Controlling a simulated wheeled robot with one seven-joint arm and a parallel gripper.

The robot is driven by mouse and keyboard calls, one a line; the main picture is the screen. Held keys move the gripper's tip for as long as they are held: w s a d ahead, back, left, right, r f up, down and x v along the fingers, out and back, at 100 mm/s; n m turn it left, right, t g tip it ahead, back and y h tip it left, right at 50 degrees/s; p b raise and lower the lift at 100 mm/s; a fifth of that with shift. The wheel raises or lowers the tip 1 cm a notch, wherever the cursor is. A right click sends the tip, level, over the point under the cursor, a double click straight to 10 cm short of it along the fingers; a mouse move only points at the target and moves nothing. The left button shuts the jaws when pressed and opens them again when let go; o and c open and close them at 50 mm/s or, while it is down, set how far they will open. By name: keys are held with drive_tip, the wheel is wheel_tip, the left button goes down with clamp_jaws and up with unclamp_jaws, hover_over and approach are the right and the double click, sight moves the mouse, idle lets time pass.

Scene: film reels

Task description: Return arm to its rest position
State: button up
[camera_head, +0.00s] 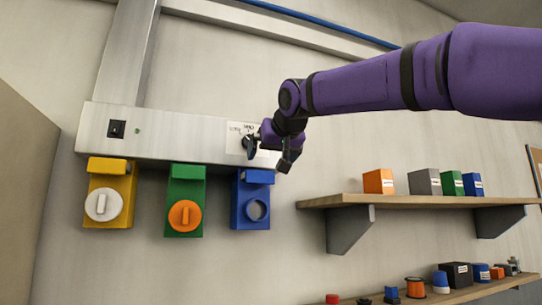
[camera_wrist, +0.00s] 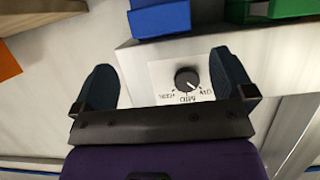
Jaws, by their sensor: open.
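My purple arm (camera_head: 375,85) reaches in from the upper right of the head view. My gripper (camera_head: 268,154) is at the right end of a pale wall panel (camera_head: 165,135), in front of a white label (camera_head: 235,130). In the wrist view my gripper (camera_wrist: 164,86) is open, with its two dark fingers wide apart and nothing held. A black knob (camera_wrist: 186,80) on the white label with "MID" lettering shows between the fingers. The fingers are clear of the knob in the picture; the depth between them cannot be told.
Below the panel hang a yellow unit (camera_head: 98,215) with a white dial, a green unit (camera_head: 173,225) with an orange dial and a blue unit (camera_head: 243,215) with a round opening. Wooden shelves with several boxes (camera_head: 379,181) and reels (camera_head: 415,287) stand at the right.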

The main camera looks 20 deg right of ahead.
drive_tip(key=s+d+f+g, duration=0.2)
drive_tip(key=s+f, duration=0.8)
drive_tip(key=f, duration=0.3)
drive_tip(key=s+d+f+g, duration=0.2)
drive_tip(key=s+f+g, duration=0.1)
drive_tip(key=s+f, duration=0.7)
drive_tip(key=s+d+f+g, duration=0.3)
drive_tip(key=s+f, duration=0.7)
drive_tip(key=f, duration=0.6)
drive_tip(key=shift+f, duration=0.35)
drive_tip(key=shift+w, duration=0.1)
